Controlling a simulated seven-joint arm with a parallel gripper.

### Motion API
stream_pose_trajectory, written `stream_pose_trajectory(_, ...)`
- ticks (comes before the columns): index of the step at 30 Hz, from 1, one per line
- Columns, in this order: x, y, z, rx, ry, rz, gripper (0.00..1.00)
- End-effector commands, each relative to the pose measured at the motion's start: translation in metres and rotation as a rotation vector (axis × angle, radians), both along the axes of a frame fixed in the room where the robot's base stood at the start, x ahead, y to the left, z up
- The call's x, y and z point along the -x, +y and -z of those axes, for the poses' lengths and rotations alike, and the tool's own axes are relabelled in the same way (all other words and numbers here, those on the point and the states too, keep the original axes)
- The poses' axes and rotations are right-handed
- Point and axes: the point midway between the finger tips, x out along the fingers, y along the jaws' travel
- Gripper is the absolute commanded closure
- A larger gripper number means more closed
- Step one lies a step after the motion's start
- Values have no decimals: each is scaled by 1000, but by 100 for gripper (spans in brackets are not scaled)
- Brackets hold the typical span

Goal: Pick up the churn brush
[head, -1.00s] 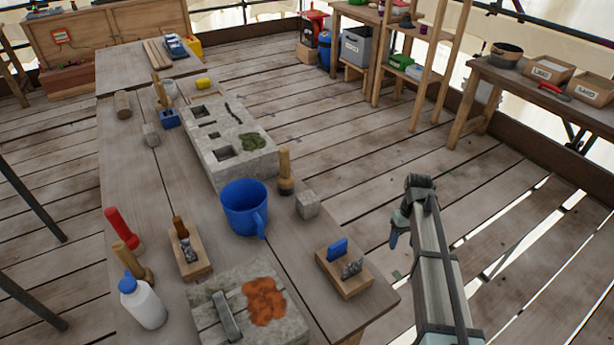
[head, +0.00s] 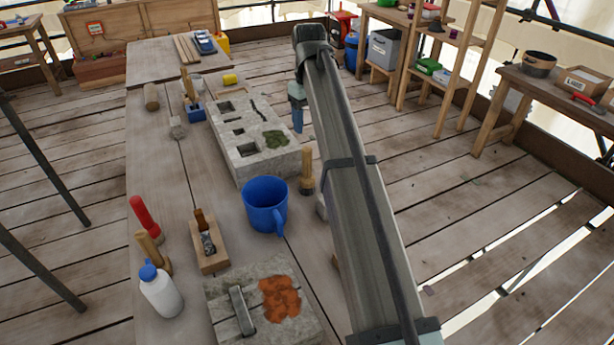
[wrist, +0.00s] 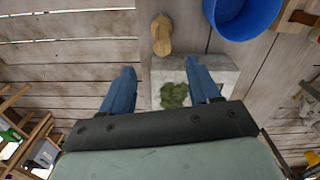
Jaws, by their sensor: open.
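An upright wooden-handled tool (head: 307,172), which looks like the churn brush, stands on the bench right of the blue mug (head: 262,205), beside the stone block. Its lower end is small and dark, so I cannot be sure of bristles. In the wrist view the wooden handle (wrist: 162,35) shows beyond my fingertips, with the blue mug (wrist: 240,14) to its right. My gripper (wrist: 163,84) is open and empty, its two blue fingers apart above the mossy stone block (wrist: 218,68). In the head view my gripper (head: 297,110) is right of the block; my arm covers part of the bench.
The long stone block (head: 250,165) with square holes lies along the bench. A stone slab (head: 220,320) with an orange patch, a wooden box (head: 215,262), a white bottle (head: 160,292) and a red-handled tool (head: 143,214) are nearer. Shelves stand to the right.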

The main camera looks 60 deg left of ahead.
Motion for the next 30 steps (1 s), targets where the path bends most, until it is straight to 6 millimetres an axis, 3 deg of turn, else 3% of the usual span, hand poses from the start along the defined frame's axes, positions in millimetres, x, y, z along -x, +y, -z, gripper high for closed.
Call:
stream_pose_trajectory(5,3,1,7,0,0,-5,39)
stream_pose_trajectory(18,3,0,74,0,0,-4,39)
stream_pose_trajectory(30,4,2,102,0,0,-4,39)
